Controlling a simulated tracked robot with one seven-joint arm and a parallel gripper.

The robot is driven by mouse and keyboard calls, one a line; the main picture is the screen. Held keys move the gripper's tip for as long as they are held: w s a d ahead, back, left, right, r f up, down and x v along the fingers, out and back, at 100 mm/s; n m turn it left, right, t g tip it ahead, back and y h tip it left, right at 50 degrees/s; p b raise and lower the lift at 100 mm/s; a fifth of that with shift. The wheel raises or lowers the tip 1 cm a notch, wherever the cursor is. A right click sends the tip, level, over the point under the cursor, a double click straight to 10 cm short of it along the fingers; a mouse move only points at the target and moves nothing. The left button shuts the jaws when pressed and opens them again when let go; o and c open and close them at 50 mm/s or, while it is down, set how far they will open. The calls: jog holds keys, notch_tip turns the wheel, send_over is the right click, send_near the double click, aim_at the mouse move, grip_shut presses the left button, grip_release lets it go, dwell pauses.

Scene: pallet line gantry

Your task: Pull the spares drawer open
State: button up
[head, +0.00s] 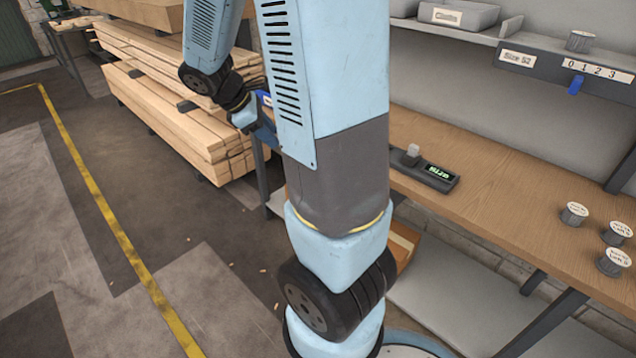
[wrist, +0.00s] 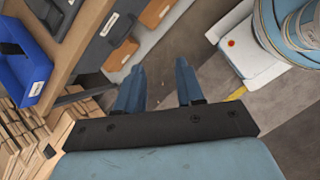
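My gripper (wrist: 160,68) is open and empty in the wrist view, with its two blue fingers apart and floor between them. A grey drawer front (wrist: 103,42) with a white label sits under the wooden bench, up and left of the fingers and apart from them. Its label is too blurred to read, so I cannot tell for sure that it is the spares drawer. In the head view my gripper (head: 243,117) is beside the far end of the bench, its fingertips not clearly seen. My arm hides the bench front there.
A blue bin (wrist: 24,68) stands on the bench. Stacked timber (head: 165,105) lies behind my arm. The floor at left is clear.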

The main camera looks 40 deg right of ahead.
jog(key=w+d+f+n+t+h, duration=0.1)
jog(key=w+d+f+n+h, duration=0.3)
jog(key=f+n, duration=0.6)
jog(key=w+d+f+n+t+h, duration=0.15)
jog(key=d+f+n, duration=0.45)
jog(key=f, duration=0.7)
jog(key=w+d+f+n+h, duration=0.4)
jog(key=f+n, duration=0.6)
jog(key=f, duration=0.1)
jog(key=x, duration=1.3)
jog(key=shift+w+f, duration=0.15)
grip_shut()
